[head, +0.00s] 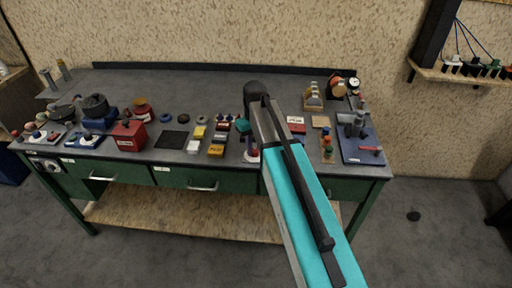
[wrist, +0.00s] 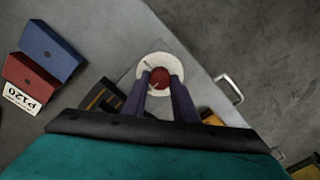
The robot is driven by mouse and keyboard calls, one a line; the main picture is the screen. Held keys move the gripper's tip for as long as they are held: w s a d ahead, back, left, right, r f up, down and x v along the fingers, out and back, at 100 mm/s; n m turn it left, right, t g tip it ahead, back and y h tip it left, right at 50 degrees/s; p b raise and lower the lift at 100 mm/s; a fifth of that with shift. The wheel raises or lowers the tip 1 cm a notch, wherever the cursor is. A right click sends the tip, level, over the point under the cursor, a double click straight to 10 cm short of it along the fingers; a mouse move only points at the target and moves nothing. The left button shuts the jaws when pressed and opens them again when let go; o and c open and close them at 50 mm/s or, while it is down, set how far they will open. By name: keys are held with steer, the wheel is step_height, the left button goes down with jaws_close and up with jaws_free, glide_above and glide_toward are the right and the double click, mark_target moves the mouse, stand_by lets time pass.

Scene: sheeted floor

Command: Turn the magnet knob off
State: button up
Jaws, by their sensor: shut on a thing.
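A round red knob (wrist: 160,76) sits in the middle of a white round disc (wrist: 150,63) in the wrist view. My gripper (wrist: 161,80) has its two dark purple fingers on either side of the knob and is shut on it. In the head view my gripper (head: 251,147) reaches down to the front edge of the bench, over the white disc (head: 252,159). My arm hides part of the bench there. Any marking that tells the knob's on or off position is too small to read.
The bench (head: 190,83) is crowded. In the wrist view, a blue block (wrist: 50,50) lies left. A drawer handle (wrist: 230,90) juts out at the right.

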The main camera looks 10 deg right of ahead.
mark_target(255, 151)
steer(key=shift+s+f+n, duration=0.1)
steer(key=shift+s+n, duration=0.1)
steer(key=shift+n, duration=0.1)
steer(key=o, duration=0.9)
steer(key=shift+o, duration=0.8)
steer(key=shift+w, duration=0.1)
steer(key=shift+r, duration=0.3)
steer(key=shift+w+r+b, duration=0.1)
steer(key=shift+r+b, duration=0.2)
steer(key=shift+r, duration=0.55)
step_height(255, 151, up, 12)
steer(key=b, duration=0.2)
steer(key=shift+f, duration=0.2)
steer(key=shift+s, duration=0.2)
